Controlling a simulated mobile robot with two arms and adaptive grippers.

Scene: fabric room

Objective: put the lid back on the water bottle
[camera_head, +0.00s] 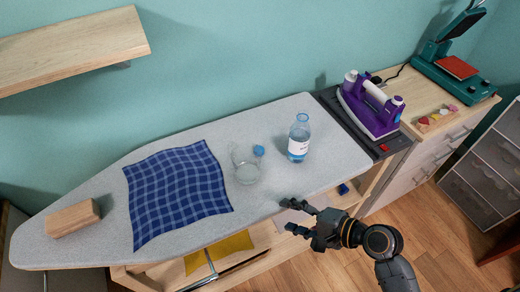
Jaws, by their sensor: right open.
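The water bottle (298,138) stands upright on the right part of the grey ironing board (100,180). It is clear, with a white and blue label, and its top looks uncapped. A small blue lid (258,150) lies to its left, close to a clear round glass-like item (246,172). My right gripper (297,216) is open and empty at the front edge of the board, below the bottle and apart from both bottle and lid. My left gripper does not show.
A blue checked cloth (178,190) and a wooden block (73,218) lie on the board to the left. A purple iron (370,105) stands at the right end. A wooden shelf (70,50) juts from the wall. A cabinet with a green press (455,70) stands at right.

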